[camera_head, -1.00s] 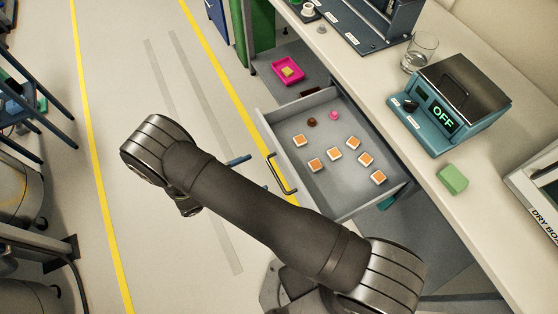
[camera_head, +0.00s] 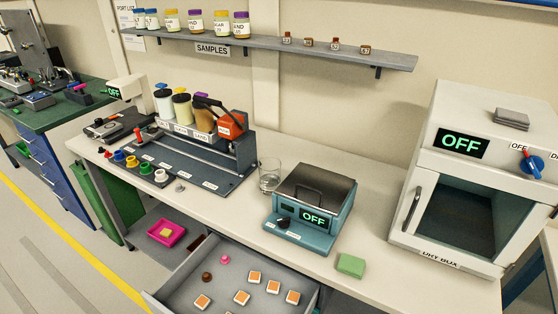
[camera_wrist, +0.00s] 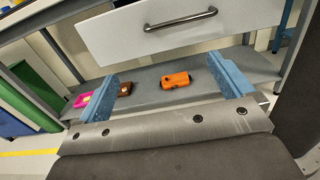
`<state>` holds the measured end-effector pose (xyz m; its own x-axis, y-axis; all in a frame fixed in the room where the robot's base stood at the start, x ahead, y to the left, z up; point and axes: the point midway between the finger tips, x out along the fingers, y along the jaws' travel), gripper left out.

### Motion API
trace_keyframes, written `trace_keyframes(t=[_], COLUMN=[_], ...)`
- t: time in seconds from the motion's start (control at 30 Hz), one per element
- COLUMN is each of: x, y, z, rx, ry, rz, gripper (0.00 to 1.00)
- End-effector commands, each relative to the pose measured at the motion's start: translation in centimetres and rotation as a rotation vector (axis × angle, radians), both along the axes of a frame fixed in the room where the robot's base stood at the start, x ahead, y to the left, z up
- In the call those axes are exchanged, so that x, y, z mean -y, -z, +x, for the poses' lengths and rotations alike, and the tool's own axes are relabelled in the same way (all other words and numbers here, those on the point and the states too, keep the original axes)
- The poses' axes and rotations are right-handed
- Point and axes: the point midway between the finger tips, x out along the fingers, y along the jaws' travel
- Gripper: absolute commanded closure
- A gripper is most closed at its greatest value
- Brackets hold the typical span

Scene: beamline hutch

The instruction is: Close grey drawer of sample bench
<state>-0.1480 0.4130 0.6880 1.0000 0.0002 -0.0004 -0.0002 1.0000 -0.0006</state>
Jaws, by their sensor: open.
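The grey drawer (camera_head: 182,274) of the sample bench is pulled open in the head view, its front part cut off by the lower edge. Several orange-topped square pieces (camera_head: 254,277), a brown round piece (camera_head: 207,277) and a pink piece (camera_head: 225,260) lie in it. In the wrist view, a pale drawer front (camera_wrist: 120,40) with a metal bar handle (camera_wrist: 180,19) is at the top. My gripper (camera_wrist: 167,88) shows there with blue fingers wide apart and nothing between them, seen below the handle. My gripper is out of the head view.
A lower shelf (camera_wrist: 150,98) carries an orange object (camera_wrist: 175,80), a brown block (camera_wrist: 125,88) and a pink tray (camera_head: 167,234). The bench top (camera_head: 215,205) holds a teal device (camera_head: 310,220), a glass (camera_head: 269,177) and a green block (camera_head: 351,265). A white dry box (camera_head: 470,190) stands right.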

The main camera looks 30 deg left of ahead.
Motion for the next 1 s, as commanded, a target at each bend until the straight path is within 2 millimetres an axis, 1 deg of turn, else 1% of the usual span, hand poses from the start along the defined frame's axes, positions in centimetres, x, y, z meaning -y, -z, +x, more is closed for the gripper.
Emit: trace_keyframes(t=[0.03, 0.07, 0.1, 0.17, 0.2, 0.27, 0.33, 0.47, 0.5, 0.57, 0.67, 0.77, 1.0], x=[0.0, 0.1, 0.1, 0.5, 0.7, 1.3, 1.8, 2.7, 2.8, 3.0, 3.0, 3.1, 3.1], y=[-0.1, -0.3, -0.6, -1.2, -1.8, -2.6, -3.4, -4.4, -4.5, -4.5, -4.4, -4.0, -3.0], z=[0.0, 0.0, -0.1, -0.2, -0.3, -0.4, -0.5, -0.6, -0.6, -0.3, 0.6, 2.2, 7.3], rx=[-0.003, -0.008, -0.019, -0.045, -0.067, -0.102, -0.141, -0.191, -0.199, -0.205, -0.205, -0.205, -0.204], ry=[0.000, 0.000, 0.000, 0.001, 0.001, 0.003, 0.004, 0.007, 0.008, 0.010, 0.011, 0.013, 0.014], rz=[0.000, 0.001, 0.002, 0.001, 0.002, 0.002, 0.002, 0.002, 0.002, 0.001, 0.000, 0.000, -0.001], gripper=[0.14, 0.20, 0.28, 0.39, 0.47, 0.59, 0.73, 0.98, 1.00, 1.00, 1.00, 1.00, 1.00])
